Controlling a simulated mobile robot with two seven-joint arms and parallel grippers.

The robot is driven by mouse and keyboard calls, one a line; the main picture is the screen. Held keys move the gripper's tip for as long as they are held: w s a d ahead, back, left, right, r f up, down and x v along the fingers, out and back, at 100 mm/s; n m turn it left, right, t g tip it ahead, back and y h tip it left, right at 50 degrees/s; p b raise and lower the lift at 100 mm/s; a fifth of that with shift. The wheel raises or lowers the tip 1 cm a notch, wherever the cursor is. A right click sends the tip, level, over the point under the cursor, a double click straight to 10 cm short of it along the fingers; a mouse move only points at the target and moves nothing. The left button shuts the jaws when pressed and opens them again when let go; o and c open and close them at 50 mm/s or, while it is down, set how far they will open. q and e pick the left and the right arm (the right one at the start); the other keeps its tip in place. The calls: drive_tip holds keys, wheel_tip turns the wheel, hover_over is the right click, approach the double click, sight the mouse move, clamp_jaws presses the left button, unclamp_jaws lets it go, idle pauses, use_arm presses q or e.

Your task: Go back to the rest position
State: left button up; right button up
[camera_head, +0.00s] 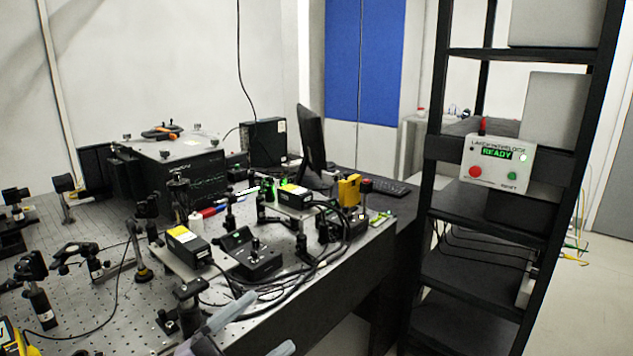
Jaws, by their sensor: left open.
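My left gripper (272,321) shows at the bottom centre, at the front edge of the optical bench (130,318). Its two grey fingers are spread apart with nothing between them. The rest of the left arm is mostly below the picture. My right gripper is out of view. On the rack at right, a white laser interlock box (497,162) has a green display reading READY, a red button (475,172) and a green button (512,175).
The bench holds posts, cables, a black control box (250,256), yellow-labelled modules (187,244) and a large dark box (172,176). A monitor (311,143) stands behind. The black rack (440,215) rises at right. Floor (590,310) shows right of it.

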use_arm(q)
drive_tip(key=s+a+f+n+t+y, duration=0.2)
drive_tip(key=a+f+n+y, duration=0.2)
drive_tip(key=f+n+y, duration=0.25)
drive_tip(key=s+a+f+n+t+y, duration=0.1)
drive_tip(key=a+f+n+t+y, duration=0.15)
drive_tip(key=f+n+y, duration=0.4)
drive_tip(key=s+a+f+n+g+y, duration=0.1)
drive_tip(key=s+a+f+n+g, duration=0.1)
drive_tip(key=s+f, duration=0.5)
drive_tip(key=s+a+f+n+g+y, duration=0.2)
drive_tip(key=s+f+n+g, duration=0.3)
drive_tip(key=f, duration=0.5)
drive_tip(key=shift+s+a, duration=0.8)
drive_tip(key=shift+s, duration=0.25)
